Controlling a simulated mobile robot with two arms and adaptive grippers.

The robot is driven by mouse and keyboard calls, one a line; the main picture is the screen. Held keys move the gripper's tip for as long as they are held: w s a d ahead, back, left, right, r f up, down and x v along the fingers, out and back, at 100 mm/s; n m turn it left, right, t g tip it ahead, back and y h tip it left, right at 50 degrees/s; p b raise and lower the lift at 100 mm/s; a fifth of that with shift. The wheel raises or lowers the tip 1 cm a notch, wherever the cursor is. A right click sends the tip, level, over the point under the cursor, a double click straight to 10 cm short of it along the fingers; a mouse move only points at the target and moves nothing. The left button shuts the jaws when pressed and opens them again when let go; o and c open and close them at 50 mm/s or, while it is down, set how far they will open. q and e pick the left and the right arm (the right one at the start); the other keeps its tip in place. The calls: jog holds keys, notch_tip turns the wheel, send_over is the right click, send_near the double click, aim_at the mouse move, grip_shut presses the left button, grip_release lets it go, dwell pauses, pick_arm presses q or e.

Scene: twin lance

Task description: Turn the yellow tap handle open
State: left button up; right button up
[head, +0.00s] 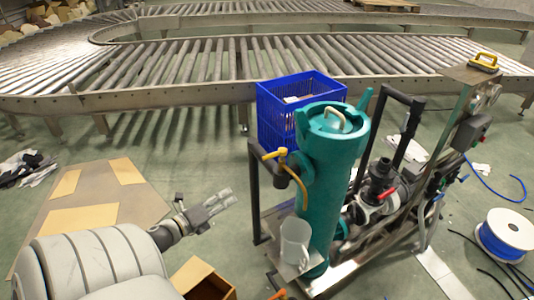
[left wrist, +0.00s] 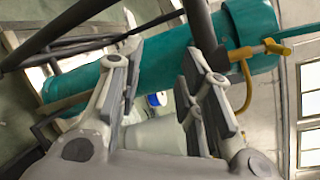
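The yellow tap handle (head: 275,154) sits on the left side of a tall teal cylinder (head: 328,185), above a curved yellow spout (head: 303,187). In the left wrist view the handle (left wrist: 277,47) is at the upper right, outside my fingers, with the spout (left wrist: 247,88) below it. My left gripper (head: 228,197) is open and empty, left of and below the tap, clear of it. Its two fingers stand apart in the left wrist view (left wrist: 160,90). My right gripper is not in view.
A pale grey jug (head: 295,238) stands below the tap. A dark upright post (head: 254,190) of the frame stands just left of the tap. A blue crate (head: 272,115) is behind, before the roller conveyor (head: 230,62). Flat cardboard (head: 95,200) and an open box (head: 203,280) lie left.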

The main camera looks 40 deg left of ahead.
aim_at(266, 158)
pick_arm(q)
jog(key=w+d+r+m+t+h+b, duration=0.1)
jog(key=d+r+m+h, duration=0.15)
jog(key=r+m, duration=0.4)
jog(key=d+r+m+h, duration=0.2)
jog(key=r+m+h, duration=0.1)
jog(key=r+m, duration=0.4)
jog(key=shift+n, duration=0.65)
jog(key=x, duration=1)
jog(key=shift+a+r, duration=0.1)
jog(key=shift+r, duration=0.3)
jog(key=shift+w, duration=0.45)
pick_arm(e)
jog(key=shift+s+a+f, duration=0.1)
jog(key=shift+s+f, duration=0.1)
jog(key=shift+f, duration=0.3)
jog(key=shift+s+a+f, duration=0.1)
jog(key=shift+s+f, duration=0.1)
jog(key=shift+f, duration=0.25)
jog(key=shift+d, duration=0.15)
pick_arm(q)
grip_shut()
